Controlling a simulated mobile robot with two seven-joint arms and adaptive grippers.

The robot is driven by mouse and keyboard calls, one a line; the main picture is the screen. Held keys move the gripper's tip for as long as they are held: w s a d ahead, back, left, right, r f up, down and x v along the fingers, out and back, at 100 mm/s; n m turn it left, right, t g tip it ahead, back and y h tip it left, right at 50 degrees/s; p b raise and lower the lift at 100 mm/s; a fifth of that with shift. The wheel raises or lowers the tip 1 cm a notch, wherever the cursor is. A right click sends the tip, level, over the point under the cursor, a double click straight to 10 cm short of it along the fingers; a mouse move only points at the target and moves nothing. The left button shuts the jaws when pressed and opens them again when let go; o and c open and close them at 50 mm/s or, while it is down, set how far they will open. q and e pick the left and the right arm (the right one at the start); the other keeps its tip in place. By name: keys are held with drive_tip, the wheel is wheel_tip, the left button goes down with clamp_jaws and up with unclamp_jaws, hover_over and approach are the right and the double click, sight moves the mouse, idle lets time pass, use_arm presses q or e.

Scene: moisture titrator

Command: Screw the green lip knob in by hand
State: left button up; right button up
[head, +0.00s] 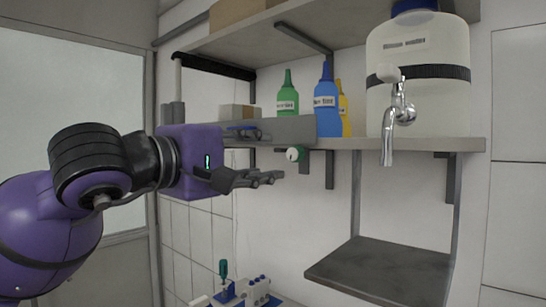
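My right gripper is not in view.
The shelf (430,145) carries green (287,97), blue (326,105) and yellow (344,110) bottles and a large tank (440,55) with a metal tap (390,130). Below are a dark lower shelf (385,268) and a blue-and-white device (255,291). The wall between is bare.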

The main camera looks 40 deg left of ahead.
sight(292, 154)
use_arm(q)
drive_tip(key=w, duration=0.1)
drive_tip(key=w+b, duration=0.1)
drive_tip(key=w, duration=0.2)
drive_tip(key=shift+w+d+f+b, duration=0.15)
drive_tip(key=shift+d+b, duration=0.15)
drive_tip(key=shift+b, duration=0.1)
drive_tip(key=shift+w+b, duration=0.4)
drive_tip(key=shift+w, duration=0.65)
drive_tip(key=shift+w+d, duration=0.1)
drive_tip(key=shift+w, duration=0.45)
drive_tip(key=shift+w+b, duration=0.1)
drive_tip(key=shift+b, duration=0.25)
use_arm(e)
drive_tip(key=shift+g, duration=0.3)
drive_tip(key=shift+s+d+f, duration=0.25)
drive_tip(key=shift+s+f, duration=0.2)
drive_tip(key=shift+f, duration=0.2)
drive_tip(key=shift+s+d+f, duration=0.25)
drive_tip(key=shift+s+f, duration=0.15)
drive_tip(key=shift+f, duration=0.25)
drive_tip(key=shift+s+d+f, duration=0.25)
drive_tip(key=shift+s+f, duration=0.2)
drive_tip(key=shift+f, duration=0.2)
